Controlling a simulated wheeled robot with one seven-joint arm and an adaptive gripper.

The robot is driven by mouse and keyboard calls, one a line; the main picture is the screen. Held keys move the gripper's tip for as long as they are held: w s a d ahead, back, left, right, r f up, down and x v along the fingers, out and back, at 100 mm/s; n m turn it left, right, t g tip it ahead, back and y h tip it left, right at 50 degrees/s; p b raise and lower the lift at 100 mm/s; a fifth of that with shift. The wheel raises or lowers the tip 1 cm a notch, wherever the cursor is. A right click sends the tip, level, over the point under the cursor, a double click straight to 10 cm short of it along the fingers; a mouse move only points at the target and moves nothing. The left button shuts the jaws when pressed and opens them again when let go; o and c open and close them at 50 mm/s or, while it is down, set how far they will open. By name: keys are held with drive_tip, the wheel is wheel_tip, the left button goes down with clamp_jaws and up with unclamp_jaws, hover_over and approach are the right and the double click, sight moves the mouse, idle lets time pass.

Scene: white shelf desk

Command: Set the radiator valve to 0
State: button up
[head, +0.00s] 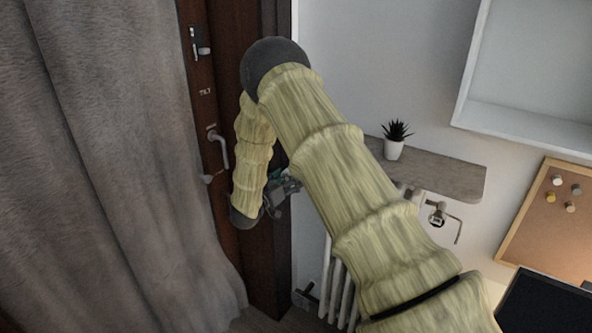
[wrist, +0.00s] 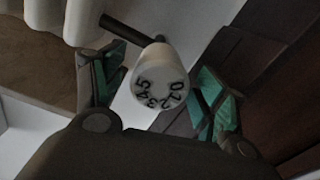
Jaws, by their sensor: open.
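The radiator valve is a white round knob (wrist: 160,85) in the middle of the wrist view. Black numbers run along the lower part of its face, 5 at the left through to 0 at the right. A dark stem leads from it towards the white radiator (wrist: 88,18). My gripper (wrist: 162,78) is open, with one teal-padded finger on each side of the knob in the picture. I cannot tell whether either finger touches it. In the head view my gripper (head: 282,190) is beside the dark door frame, partly behind my arm, and the knob cannot be made out there.
The radiator (head: 342,290) stands below a grey wooden shelf (head: 450,174) with a potted plant (head: 394,148). A dark brown door (head: 215,125) with handles and a grey curtain (head: 110,170) are at the left. A pipe fitting (head: 437,216) is on the wall below the shelf.

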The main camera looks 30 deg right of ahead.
drive_tip(key=shift+p+x, duration=0.65)
drive_tip(key=shift+x, duration=1.7)
drive_tip(key=shift+c, duration=0.3)
drive_tip(key=c, duration=0.9)
